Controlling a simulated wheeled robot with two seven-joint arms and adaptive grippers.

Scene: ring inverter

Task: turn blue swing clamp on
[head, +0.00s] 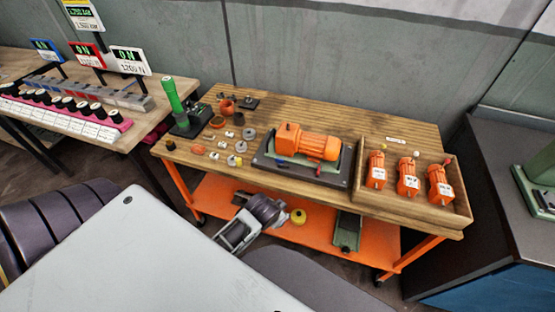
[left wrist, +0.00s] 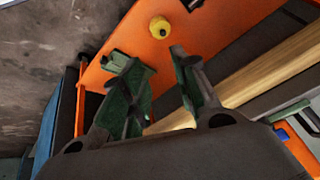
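The blue swing clamp (head: 281,161) is a small blue piece at the front left of the dark fixture plate (head: 335,180), beside the orange motor (head: 308,143). Its lever position is too small to tell. In the left wrist view the blue piece (left wrist: 282,134) is at the right, near the fixture's green bar (left wrist: 291,111). My left gripper (head: 282,214) is in front of the bench's front edge, below and left of the fixture, apart from the clamp. In the left wrist view its fingers (left wrist: 152,58) are spread with nothing between them. My right gripper is not in view.
A yellow knob-like part (head: 298,216) and a green item (head: 346,232) are on the orange lower shelf (head: 384,243). A wooden tray (head: 448,211) with 3 orange units is right of the fixture. Small parts and a green-handled device (head: 172,95) are at the left.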

